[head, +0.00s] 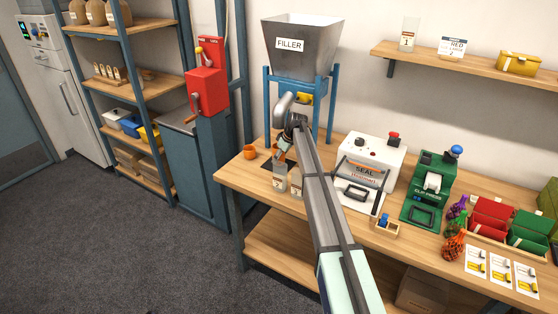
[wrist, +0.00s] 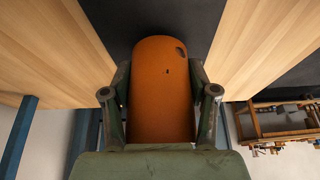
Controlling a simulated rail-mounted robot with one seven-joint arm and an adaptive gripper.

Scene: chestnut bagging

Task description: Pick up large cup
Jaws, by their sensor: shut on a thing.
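In the wrist view an orange cup (wrist: 163,80) fills the space between the two fingers of my gripper (wrist: 160,100). The fingers press on both its sides; a dark surface lies beyond it. In the head view my gripper (head: 284,152) is over the left end of the bench, below the filler, and my arm hides most of what it holds. An orange cup (head: 249,151) stands upright on the bench to the left of my gripper, apart from it. I cannot tell how high the held cup is.
The filler hopper (head: 303,45) on its blue frame stands behind my gripper. Clear bags (head: 280,182) stand just in front of it. The white sealer (head: 370,160) and green machine (head: 432,185) are to the right. Bare wood (head: 228,174) shows at the bench's left edge.

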